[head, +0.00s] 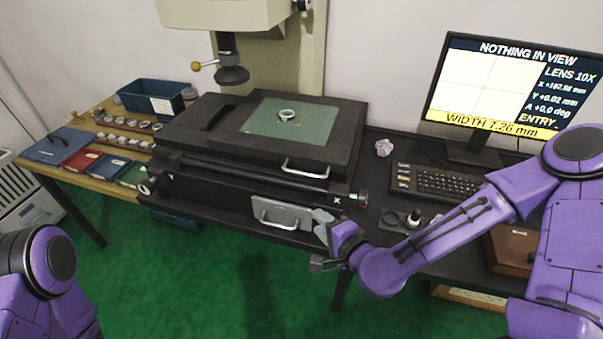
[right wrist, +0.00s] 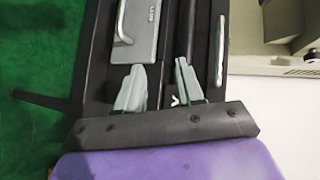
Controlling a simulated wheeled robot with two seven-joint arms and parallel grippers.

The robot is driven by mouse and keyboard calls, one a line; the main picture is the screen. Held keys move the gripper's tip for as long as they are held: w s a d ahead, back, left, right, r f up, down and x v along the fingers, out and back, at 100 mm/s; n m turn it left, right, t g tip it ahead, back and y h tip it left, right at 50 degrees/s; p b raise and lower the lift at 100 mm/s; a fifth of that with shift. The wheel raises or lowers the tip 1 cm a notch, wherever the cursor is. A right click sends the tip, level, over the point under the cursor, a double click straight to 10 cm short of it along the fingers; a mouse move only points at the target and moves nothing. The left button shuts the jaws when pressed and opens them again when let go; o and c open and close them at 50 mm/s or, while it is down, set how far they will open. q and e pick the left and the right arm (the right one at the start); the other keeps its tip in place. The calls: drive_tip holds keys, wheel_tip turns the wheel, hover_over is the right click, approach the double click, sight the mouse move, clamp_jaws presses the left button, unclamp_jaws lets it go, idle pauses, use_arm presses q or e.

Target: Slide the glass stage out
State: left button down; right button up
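The glass stage (head: 312,122) is a green-tinted pane in a black frame on top of the measuring machine, with a metal ring (head: 287,115) lying on it. A silver handle (head: 306,171) is on the stage's front edge; a pale bar that looks like it shows in the right wrist view (right wrist: 220,50). Below is a grey plate (head: 283,214) with its own handle, also in the right wrist view (right wrist: 134,32). My right gripper (head: 322,222) is at the machine's front, by the plate's right end. Its fingers (right wrist: 160,85) are apart, with nothing seen between them. My left gripper is out of view.
A dark lens head (head: 232,75) hangs above the stage's left side. The monitor (head: 492,85) and keyboard (head: 445,184) stand at right, near a crumpled ball (head: 383,148). A wooden bench (head: 85,185) at left holds rings, books and a blue bin (head: 152,98).

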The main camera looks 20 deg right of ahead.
sight(302, 175)
wheel_tip(302, 175, up, 7)
drive_tip(key=w+m+t, duration=0.2)
drive_tip(key=w+t, duration=0.1)
drive_tip(key=x, duration=0.3)
drive_tip(key=p+x, duration=0.1)
drive_tip(key=x, duration=0.6)
drive_tip(key=shift+d+f+p, duration=0.3)
drive_tip(key=shift+p, duration=0.1)
clamp_jaws()
